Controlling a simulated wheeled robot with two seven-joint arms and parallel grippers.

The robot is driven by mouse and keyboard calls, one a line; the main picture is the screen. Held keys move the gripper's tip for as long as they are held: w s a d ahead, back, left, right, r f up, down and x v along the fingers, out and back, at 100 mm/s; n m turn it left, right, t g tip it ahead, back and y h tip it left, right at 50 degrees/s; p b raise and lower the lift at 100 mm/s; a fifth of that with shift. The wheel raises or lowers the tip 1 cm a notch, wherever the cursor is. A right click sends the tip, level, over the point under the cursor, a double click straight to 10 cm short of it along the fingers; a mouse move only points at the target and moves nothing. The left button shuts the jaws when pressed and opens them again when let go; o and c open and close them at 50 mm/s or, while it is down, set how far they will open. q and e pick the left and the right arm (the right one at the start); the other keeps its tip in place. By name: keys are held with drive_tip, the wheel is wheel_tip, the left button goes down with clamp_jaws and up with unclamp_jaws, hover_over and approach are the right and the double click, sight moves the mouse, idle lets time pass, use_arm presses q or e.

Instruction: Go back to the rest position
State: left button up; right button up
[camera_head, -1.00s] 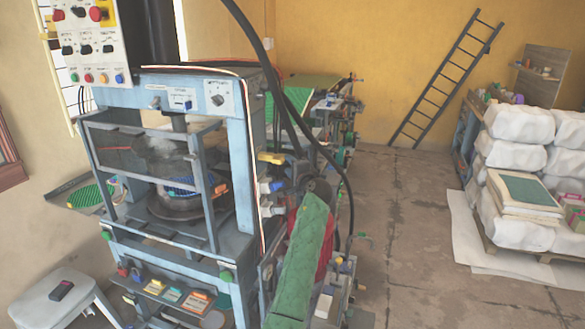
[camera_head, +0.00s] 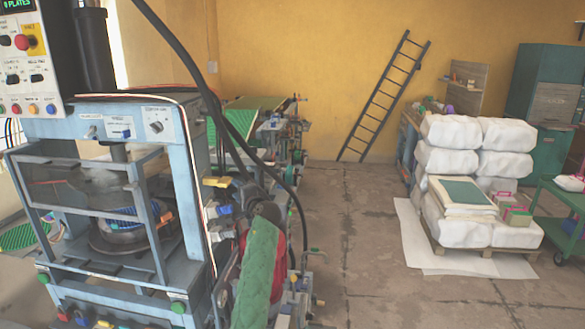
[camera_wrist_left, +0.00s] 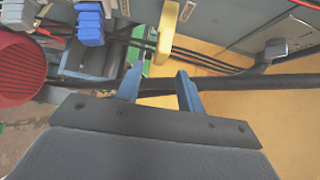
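My left gripper (camera_wrist_left: 158,76) shows in the left wrist view with its two blue fingers apart and nothing between them. Beyond the fingers are a yellow handle (camera_wrist_left: 166,30) and blue connectors (camera_wrist_left: 90,22) on a machine side. In the head view I cannot clearly pick the left gripper out from the crowded parts beside the press (camera_head: 195,150). The yellow handle there (camera_head: 217,182) sticks out from the press's right side. I cannot make out my right gripper in either view.
A thick black cable (camera_head: 190,65) hangs close by and crosses the wrist view. A green padded piece (camera_head: 257,275) stands low in the middle. White sacks on a pallet (camera_head: 445,240) and a green cart (camera_head: 560,195) are at right. The floor (camera_head: 355,235) between is clear.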

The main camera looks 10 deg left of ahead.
use_arm(q)
drive_tip(key=s+d+f+n+g+h, duration=0.1)
drive_tip(key=s+d+f+n+h, duration=0.2)
drive_tip(key=d+f+n+h, duration=0.7)
drive_tip(key=s+d+f+m+g+h, duration=0.1)
drive_tip(key=s+d+f+g, duration=0.1)
drive_tip(key=s+f, duration=0.95)
drive_tip(key=s+d+f+m+g+h, duration=0.15)
drive_tip(key=s+f, duration=0.55)
drive_tip(key=f, duration=0.9)
drive_tip(key=s+f+g, duration=0.2)
drive_tip(key=s+f, duration=0.7)
drive_tip(key=s, duration=0.6)
drive_tip(key=s+f+g, duration=0.3)
drive_tip(key=s+f, duration=0.6)
drive_tip(key=s, duration=0.6)
drive_tip(key=s+f+g, duration=0.2)
drive_tip(key=s+f, duration=0.7)
drive_tip(key=s, duration=0.6)
drive_tip(key=shift+s+a, duration=0.2)
drive_tip(key=shift+a, duration=0.05)
